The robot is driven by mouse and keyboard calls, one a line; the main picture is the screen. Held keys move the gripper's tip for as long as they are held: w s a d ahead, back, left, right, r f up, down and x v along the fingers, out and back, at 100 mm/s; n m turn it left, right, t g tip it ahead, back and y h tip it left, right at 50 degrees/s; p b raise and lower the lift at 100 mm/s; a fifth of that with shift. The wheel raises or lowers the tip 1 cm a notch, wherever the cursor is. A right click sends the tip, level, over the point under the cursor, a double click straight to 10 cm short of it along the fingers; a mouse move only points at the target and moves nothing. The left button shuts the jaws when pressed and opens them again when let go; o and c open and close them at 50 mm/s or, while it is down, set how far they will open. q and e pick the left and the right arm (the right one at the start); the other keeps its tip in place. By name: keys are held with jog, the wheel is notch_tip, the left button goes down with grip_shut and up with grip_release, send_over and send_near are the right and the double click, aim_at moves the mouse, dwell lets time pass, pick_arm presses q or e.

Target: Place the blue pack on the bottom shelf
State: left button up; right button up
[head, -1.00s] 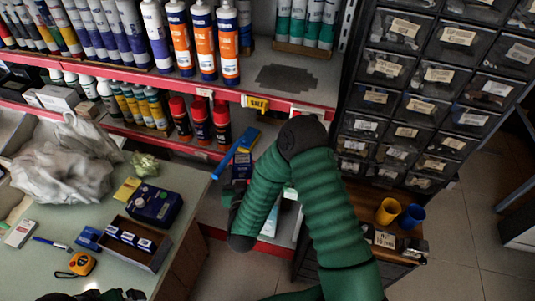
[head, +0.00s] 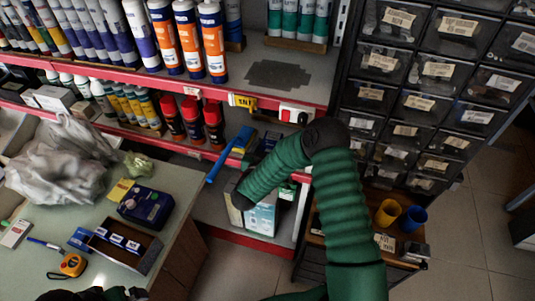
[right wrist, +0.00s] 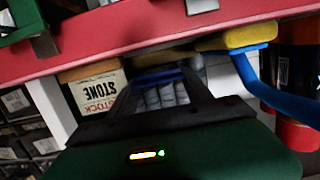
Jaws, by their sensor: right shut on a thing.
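My right gripper (right wrist: 160,100) is shut; in the right wrist view a blue-edged thing, which looks like the blue pack (right wrist: 158,75), shows between its fingers, with grey rounded shapes behind it. In the head view my right arm bends down towards the bottom shelf (head: 245,237), and its dark end (head: 238,197) hides the fingers and what they hold. A dark blue box (head: 146,205) also lies on the counter. My left gripper (head: 112,293) is only partly in view at the bottom edge, and its fingers are not clear.
A pale box (head: 262,219) stands on the bottom shelf beside my right arm. A blue-handled yellow brush (head: 216,160) juts over the middle shelf's edge. Red-capped cans (head: 213,125) stand left of it. Black drawers (head: 390,130) rise on the right. A tray (head: 140,250) with small packs is on the counter.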

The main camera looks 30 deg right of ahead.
jog(key=f, duration=0.3)
jog(key=shift+d+f, duration=0.2)
jog(key=shift+f, duration=0.15)
jog(key=shift+a, duration=0.3)
jog(key=shift+a+r, duration=0.3)
jog(key=shift+a, duration=0.4)
jog(key=shift+a+f+b, duration=0.1)
jog(key=shift+b, duration=0.2)
jog(key=o, duration=1)
jog(key=shift+f, duration=0.1)
jog(key=shift+o, duration=1)
jog(key=shift+d, duration=0.35)
jog(key=shift+s+d, duration=0.15)
jog(key=shift+d, duration=0.1)
pick_arm(q)
jog(key=shift+s+a+f, duration=0.1)
jog(key=shift+f, duration=0.25)
pick_arm(e)
jog(key=shift+f, duration=0.1)
pick_arm(q)
jog(key=shift+a+f, duration=0.1)
jog(key=shift+a, duration=0.05)
pick_arm(e)
jog(key=shift+a, duration=0.15)
